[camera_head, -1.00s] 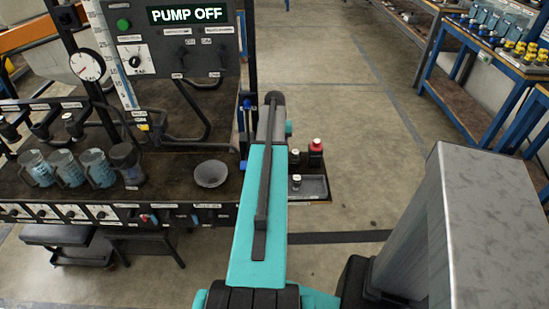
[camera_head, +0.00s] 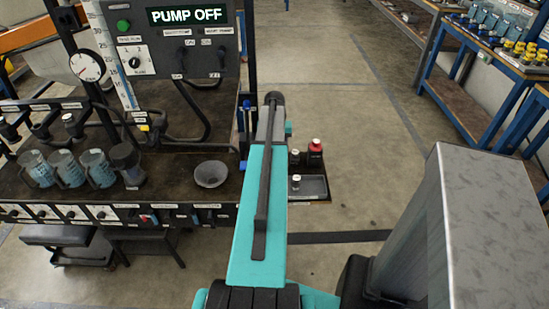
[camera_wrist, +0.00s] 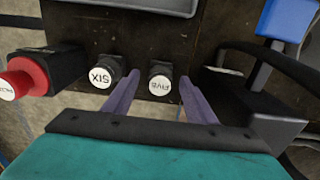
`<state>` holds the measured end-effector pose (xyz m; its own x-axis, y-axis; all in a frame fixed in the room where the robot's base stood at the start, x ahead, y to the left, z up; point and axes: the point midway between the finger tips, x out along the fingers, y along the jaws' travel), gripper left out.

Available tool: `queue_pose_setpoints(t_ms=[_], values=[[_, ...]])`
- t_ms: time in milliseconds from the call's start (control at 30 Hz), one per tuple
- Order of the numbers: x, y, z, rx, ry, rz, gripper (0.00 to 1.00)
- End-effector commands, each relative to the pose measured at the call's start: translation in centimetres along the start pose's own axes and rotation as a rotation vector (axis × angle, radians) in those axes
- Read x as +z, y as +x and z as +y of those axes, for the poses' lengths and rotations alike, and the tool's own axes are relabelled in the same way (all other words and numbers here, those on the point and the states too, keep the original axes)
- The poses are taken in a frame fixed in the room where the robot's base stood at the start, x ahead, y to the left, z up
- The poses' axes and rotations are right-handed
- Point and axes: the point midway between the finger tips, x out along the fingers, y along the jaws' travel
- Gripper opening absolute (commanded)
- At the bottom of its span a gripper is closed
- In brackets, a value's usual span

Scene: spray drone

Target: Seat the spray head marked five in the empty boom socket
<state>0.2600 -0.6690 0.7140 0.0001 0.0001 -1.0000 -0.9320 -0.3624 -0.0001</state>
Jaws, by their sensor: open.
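The spray head marked five (camera_wrist: 160,82) stands in the wrist view with its white cap lettered FIVE, upside down in the picture. My gripper (camera_wrist: 157,92) is open, with one purple finger on each side of this head. I see a gap on both sides, and the head is not gripped. A like head marked six (camera_wrist: 102,74) stands just outside the left finger. In the head view my arm hides the gripper and the marked-five head. Spray fittings (camera_head: 73,124) hang along the bench's left side; I cannot tell which boom socket is empty.
A black bracket (camera_wrist: 245,88) is close right of the fingers. A grey tray (camera_head: 314,187) sits at the bench's right end.

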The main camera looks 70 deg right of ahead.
Motion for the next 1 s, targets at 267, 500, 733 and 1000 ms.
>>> queue_pose_setpoints(t_ms=[267,500,733,1000], values=[[-0.01,-0.02,-0.03,0.000,0.000,0.000,0.52],[-0.01,0.00,-0.05,0.000,-0.001,0.000,0.36],[0.00,0.00,-0.07,0.000,-0.001,0.000,0.00],[-0.01,-0.31,-0.08,0.000,-0.001,0.000,0.00]])
